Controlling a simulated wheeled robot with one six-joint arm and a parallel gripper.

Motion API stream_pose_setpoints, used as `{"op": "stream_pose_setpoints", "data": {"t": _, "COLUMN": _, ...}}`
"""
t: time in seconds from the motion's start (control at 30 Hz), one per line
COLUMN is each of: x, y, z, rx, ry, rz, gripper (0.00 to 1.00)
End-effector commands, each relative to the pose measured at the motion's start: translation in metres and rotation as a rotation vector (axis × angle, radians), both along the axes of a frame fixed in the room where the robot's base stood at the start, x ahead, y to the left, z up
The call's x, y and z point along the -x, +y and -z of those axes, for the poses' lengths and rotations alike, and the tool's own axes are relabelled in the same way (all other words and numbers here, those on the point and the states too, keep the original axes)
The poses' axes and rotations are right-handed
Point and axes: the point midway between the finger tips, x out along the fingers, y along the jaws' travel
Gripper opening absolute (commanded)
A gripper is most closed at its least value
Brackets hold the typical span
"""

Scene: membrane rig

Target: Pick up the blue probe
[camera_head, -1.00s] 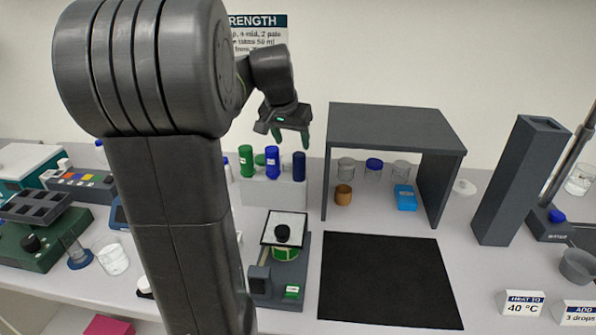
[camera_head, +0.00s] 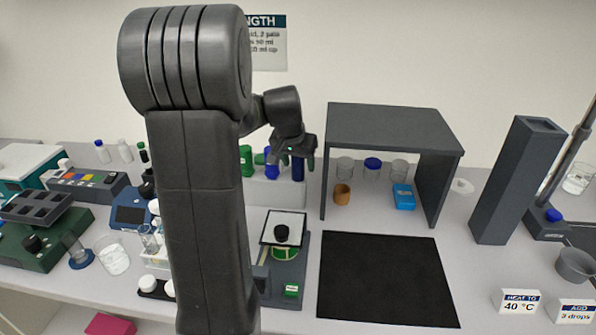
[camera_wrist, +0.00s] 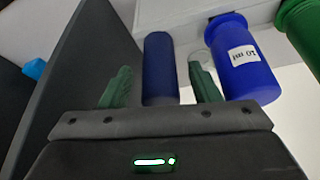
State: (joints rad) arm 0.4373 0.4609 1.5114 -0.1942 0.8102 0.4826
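A plain dark blue cylinder (camera_head: 298,170), which looks like the blue probe, stands upright at the right end of the pale grey rack (camera_head: 277,193). In the wrist view the dark blue cylinder (camera_wrist: 160,68) lies between the two green fingertips. My gripper (camera_head: 297,157) is at the cylinder's upper part in the head view. My gripper (camera_wrist: 162,88) is open, with a gap visible on each side of the cylinder. How deep the fingers reach past it is hard to tell.
A brighter blue bottle (camera_wrist: 245,62) labelled 10 ml stands close beside the right finger, with a green bottle (camera_wrist: 302,30) beyond. A dark grey shelf (camera_head: 395,125) stands just right of the rack.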

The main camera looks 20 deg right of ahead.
Motion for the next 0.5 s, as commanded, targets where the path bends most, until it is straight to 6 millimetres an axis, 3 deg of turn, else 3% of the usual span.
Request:
{"op": "stream_pose_setpoints", "data": {"t": 0.03, "x": 0.0000, "y": 0.0001, "z": -0.0001, "rx": 0.000, "ry": 0.000, "rz": 0.000, "gripper": 0.48}}
{"op": "stream_pose_setpoints", "data": {"t": 0.2, "x": 0.0000, "y": 0.0001, "z": -0.0002, "rx": 0.000, "ry": 0.000, "rz": 0.000, "gripper": 0.15}}
{"op": "stream_pose_setpoints", "data": {"t": 0.5, "x": -0.0001, "y": 0.0002, "z": -0.0009, "rx": 0.000, "ry": 0.000, "rz": 0.000, "gripper": 0.14}}
